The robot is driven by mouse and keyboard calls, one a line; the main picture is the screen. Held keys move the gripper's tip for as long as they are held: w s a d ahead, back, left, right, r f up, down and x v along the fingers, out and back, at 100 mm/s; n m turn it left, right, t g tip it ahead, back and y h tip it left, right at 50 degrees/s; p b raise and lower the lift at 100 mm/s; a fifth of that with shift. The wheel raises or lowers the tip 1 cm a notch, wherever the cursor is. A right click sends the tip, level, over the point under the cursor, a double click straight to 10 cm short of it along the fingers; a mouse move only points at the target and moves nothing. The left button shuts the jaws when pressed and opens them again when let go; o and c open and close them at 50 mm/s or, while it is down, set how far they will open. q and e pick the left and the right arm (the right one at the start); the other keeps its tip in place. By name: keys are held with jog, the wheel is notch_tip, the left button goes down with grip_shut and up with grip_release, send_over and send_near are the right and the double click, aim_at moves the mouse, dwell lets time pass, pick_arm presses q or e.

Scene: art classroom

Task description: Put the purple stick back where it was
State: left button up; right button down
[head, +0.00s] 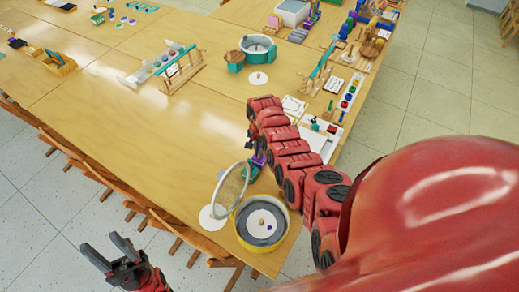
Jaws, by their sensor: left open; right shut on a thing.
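My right arm reaches in from the right over the table (150,135). Its gripper (256,163) is small and partly covered by the arm links. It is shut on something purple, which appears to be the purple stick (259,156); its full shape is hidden. Just below it stands a round yellow-rimmed container (240,234) with a grey inside and a pale disc with small dots in its middle. My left gripper (107,253) is open and empty, off the table's front edge at lower left.
A white disc (208,220) lies left of the container. A white tray (325,140) lies right of my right arm. A teal round container (257,47), wooden racks (183,72) and a paint set (350,90) stand farther back. The table's left middle is clear.

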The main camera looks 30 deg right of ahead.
jog(key=shift+f, duration=0.2)
jog(key=c, duration=1.3)
grip_release()
jog(key=o, duration=0.4)
